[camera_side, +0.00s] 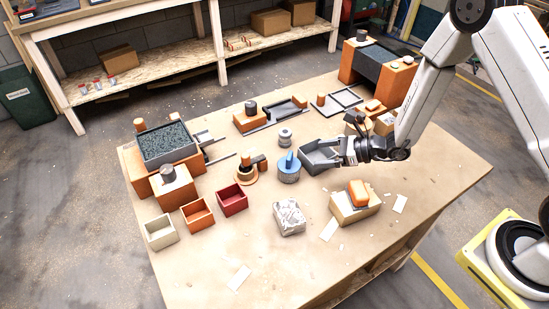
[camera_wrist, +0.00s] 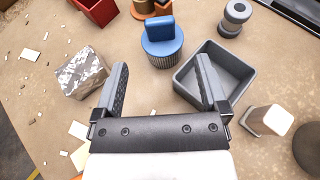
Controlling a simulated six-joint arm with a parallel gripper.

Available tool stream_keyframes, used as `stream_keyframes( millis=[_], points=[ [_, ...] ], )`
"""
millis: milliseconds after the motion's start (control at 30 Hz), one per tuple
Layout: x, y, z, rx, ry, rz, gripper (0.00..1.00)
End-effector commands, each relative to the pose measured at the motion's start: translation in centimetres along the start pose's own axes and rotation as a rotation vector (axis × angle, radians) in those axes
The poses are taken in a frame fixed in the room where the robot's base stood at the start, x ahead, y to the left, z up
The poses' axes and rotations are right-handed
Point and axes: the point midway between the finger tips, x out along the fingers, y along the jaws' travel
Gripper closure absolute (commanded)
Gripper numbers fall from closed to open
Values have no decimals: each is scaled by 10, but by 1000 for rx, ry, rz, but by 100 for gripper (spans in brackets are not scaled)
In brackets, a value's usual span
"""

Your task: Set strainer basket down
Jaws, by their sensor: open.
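The strainer basket appears to be the round piece with a blue top, an upright blue tab and a ribbed grey side (camera_side: 289,172). It stands upright on the table, left of a grey open box. In the wrist view the strainer basket (camera_wrist: 162,50) is beyond my fingertips, roughly centred between them and apart from them. My gripper (camera_side: 350,152) is open, with nothing between its fingers. In the wrist view my gripper (camera_wrist: 162,72) has its right finger overlapping the grey box; I cannot tell whether they touch.
The grey box (camera_side: 314,157) is close by my gripper. A grey spool-like part (camera_side: 285,137) stands behind the basket. A marbled block (camera_side: 290,217), a red bin (camera_side: 232,198) and a tan box with an orange piece (camera_side: 354,206) are nearby. The front table area is mostly clear.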

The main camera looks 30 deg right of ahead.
Motion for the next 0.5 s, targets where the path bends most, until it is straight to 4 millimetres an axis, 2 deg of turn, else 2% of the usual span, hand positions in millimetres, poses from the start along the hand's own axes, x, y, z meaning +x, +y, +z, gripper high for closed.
stream_keyframes(
  millis=[200,500],
  points=[
    [-19,0,0,0,-1,-1,7],
    [-23,0,0,-1,0,1,7]
  ],
)
